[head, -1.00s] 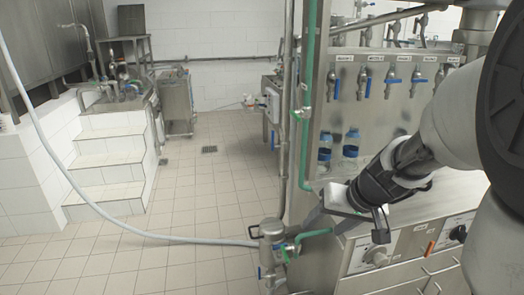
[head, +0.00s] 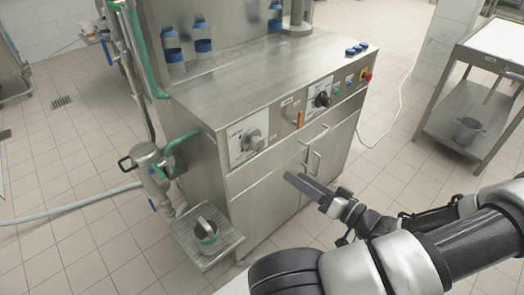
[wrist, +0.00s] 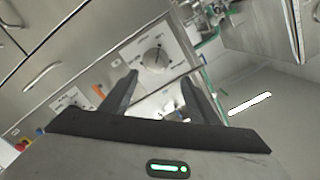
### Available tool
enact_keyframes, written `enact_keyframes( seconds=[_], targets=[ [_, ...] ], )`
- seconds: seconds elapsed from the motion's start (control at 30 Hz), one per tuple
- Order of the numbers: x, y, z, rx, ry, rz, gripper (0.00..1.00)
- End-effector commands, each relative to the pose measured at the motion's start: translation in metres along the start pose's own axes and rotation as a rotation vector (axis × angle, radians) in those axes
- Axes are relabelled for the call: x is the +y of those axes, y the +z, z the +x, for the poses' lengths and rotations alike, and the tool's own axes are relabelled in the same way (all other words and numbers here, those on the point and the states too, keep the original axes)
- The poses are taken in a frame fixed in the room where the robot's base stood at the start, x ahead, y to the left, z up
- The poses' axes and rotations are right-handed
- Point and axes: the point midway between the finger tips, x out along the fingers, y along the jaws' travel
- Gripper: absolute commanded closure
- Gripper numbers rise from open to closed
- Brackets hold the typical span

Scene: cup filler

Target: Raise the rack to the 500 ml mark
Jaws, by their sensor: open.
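A steel filling machine (head: 230,100) stands in the middle of the head view. Its front panel has a white dial plate with a large round knob (head: 254,140); the knob also shows in the wrist view (wrist: 155,60), just beyond the fingers. An orange lever (head: 299,118) and a second, black knob (head: 322,99) sit to its right. The scale marks are too small to read. I cannot tell which part is the rack. My gripper (wrist: 158,80) is open and empty, its fingers apart. In the head view it (head: 298,181) is in front of the cabinet doors, below the panel.
A ribbed tray (head: 188,226) at the machine's lower left holds a metal cup (head: 207,236). Green pipes and a pump (head: 150,165) flank the left side. A steel cart (head: 440,100) stands right.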

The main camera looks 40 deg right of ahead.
Motion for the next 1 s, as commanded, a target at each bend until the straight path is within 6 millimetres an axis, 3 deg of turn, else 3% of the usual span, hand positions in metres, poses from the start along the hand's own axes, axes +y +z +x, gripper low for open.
enact_keyframes(
  seconds=[0.13, 0.27, 0.8, 1.0],
  targets=[
    [0.006, -0.006, -0.004, 0.064, 0.015, -0.022, 0.45],
    [0.006, -0.006, 0.011, 0.062, 0.013, -0.024, 0.45],
    [0.008, -0.012, 0.124, 0.059, 0.013, -0.023, 0.45],
    [0.008, -0.014, 0.154, 0.059, 0.014, -0.024, 0.45]
  ],
)
